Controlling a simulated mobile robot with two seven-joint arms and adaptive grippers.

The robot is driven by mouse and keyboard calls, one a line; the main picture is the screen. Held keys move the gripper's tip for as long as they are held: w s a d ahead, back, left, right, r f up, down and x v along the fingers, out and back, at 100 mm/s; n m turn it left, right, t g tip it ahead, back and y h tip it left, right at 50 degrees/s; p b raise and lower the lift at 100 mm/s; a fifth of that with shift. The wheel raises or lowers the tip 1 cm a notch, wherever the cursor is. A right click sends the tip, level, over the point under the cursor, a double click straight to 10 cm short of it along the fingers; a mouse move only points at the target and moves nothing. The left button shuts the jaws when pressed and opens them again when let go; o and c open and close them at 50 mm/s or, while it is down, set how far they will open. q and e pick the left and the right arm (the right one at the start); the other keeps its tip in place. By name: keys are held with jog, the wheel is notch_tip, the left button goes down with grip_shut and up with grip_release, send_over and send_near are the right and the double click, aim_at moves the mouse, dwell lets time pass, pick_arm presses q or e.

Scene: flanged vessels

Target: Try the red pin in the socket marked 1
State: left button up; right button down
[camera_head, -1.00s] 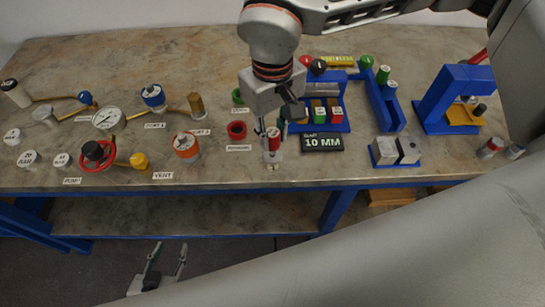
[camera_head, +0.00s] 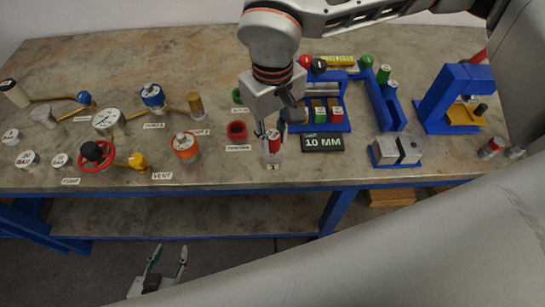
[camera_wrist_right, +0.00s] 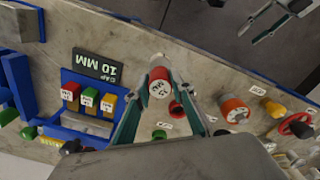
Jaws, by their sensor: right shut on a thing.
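The red pin (camera_head: 274,144), a short cylinder with a red band and pale ends, stands roughly upright near the bench's front middle. My right gripper (camera_head: 272,136) is shut on it from above. In the right wrist view the pin (camera_wrist_right: 159,84) sits between the fingertips (camera_wrist_right: 160,95), its lettered pale end facing the camera. I cannot tell which socket is marked 1, nor whether the pin's lower end touches anything. My left gripper (camera_head: 165,268) is open and empty below the bench's front edge.
A red ring (camera_head: 237,130) and a green ring (camera_head: 238,96) lie left of the pin. A black "10 MM" plate (camera_head: 322,142) and a blue rack (camera_head: 345,118) are to its right. An orange-capped vessel (camera_head: 185,146) stands further left. Bare bench (camera_head: 225,172) lies in front.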

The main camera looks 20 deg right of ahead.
jog(key=shift+r, duration=0.15)
jog(key=shift+r+p, duration=0.5)
jog(key=shift+r, duration=0.25)
jog(key=shift+r+p, duration=1.95)
jog(key=shift+r, duration=1.05)
